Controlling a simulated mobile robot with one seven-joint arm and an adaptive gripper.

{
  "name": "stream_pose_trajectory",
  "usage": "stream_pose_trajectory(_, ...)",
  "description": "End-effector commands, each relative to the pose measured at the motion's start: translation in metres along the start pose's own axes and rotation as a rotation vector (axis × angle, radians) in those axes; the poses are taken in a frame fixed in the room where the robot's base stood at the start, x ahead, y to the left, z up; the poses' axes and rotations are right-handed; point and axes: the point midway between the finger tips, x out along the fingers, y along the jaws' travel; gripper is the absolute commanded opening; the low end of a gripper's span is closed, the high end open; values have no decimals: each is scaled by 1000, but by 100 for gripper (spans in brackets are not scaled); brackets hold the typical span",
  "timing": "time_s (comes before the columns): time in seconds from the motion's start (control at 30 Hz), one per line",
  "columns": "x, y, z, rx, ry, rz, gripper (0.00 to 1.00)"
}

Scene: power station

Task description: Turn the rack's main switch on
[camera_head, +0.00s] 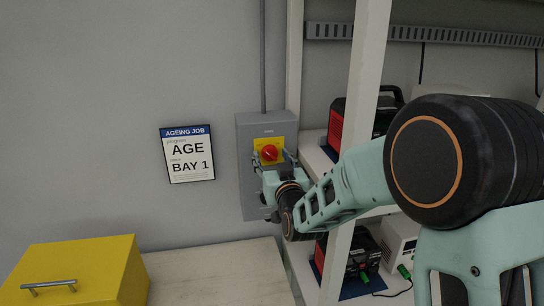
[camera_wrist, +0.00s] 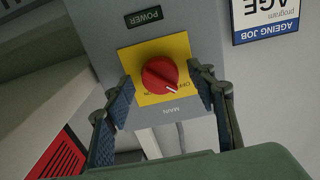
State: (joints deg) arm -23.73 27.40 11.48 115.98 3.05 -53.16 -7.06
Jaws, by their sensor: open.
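The main switch is a red rotary knob (camera_head: 269,153) on a yellow plate (camera_head: 262,143), set on a grey wall box (camera_head: 247,185). In the wrist view the red knob (camera_wrist: 160,75) has a white mark towards its lower right. Its OFF and ON lettering is partly covered, so I cannot tell its setting surely. MAIN and POWER labels show upside down. My gripper (camera_head: 271,160) is open in front of the box. In the wrist view my gripper (camera_wrist: 160,79) has one finger on each side of the knob, with visible gaps; contact is not seen.
A shelf rack with a pale post (camera_head: 357,90) stands right of the box, holding red-and-black units (camera_head: 338,125). A sign (camera_head: 188,153) hangs on the wall to the left. A yellow case (camera_head: 110,265) sits on the bench (camera_head: 215,275). The wall between sign and box is clear.

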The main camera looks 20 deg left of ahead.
Motion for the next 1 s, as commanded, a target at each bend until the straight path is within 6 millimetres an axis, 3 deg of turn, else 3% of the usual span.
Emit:
stream_pose_trajectory(0.2, 0, 0, 0, 0, 0, 0, 51)
stream_pose_trajectory(0.6, 0, 0, 0, 0, 0, 0, 9)
stream_pose_trajectory(1.0, 0, 0, 4, 88, 4, 0, 9)
